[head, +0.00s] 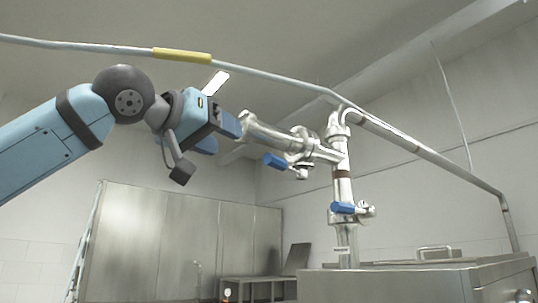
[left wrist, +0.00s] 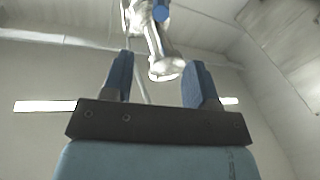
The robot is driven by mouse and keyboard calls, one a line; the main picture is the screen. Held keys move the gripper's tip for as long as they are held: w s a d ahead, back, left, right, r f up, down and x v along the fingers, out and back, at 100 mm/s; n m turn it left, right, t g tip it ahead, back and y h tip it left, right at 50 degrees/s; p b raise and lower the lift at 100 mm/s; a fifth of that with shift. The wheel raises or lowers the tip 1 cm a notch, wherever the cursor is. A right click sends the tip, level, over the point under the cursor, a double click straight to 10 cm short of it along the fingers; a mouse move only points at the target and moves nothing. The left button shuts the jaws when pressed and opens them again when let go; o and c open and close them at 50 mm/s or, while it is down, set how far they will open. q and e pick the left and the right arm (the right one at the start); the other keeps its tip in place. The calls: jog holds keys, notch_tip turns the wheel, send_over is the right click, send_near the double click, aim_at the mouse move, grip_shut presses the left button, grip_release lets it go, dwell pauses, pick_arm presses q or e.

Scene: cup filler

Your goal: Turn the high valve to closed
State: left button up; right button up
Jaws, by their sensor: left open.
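The high valve has a blue handle (head: 275,160) on the upper metal pipe, which juts out to the left from an upright pipe. The blue handle also shows at the top of the left wrist view (left wrist: 161,13). My left gripper (head: 224,136) is open and empty, left of the handle, by the pipe's flared open end (head: 250,122). In the left wrist view the pipe end (left wrist: 165,70) appears between the two blue fingers; I cannot tell whether they touch it. A lower valve with a blue handle (head: 343,208) sits on the upright pipe. My right gripper is not in view.
A long overhead pipe (head: 270,76) with a yellow sleeve (head: 182,55) crosses above my left arm. A metal tank (head: 400,285) stands at the lower right. Steel cabinets (head: 180,240) and a metal table (head: 260,281) stand at the back. The space below my arm looks free.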

aim_at(267, 157)
pick_arm(q)
jog(key=p+x, duration=0.3)
jog(key=x, duration=0.9)
jog(key=shift+w+d+f, duration=0.15)
jog(key=shift+w+d, duration=0.1)
jog(key=shift+w, duration=0.05)
jog(key=shift+w+d+f, duration=0.1)
jog(key=shift+w+d, duration=0.25)
jog(key=shift+w, duration=0.2)
jog(key=shift+c, duration=0.7)
grip_shut()
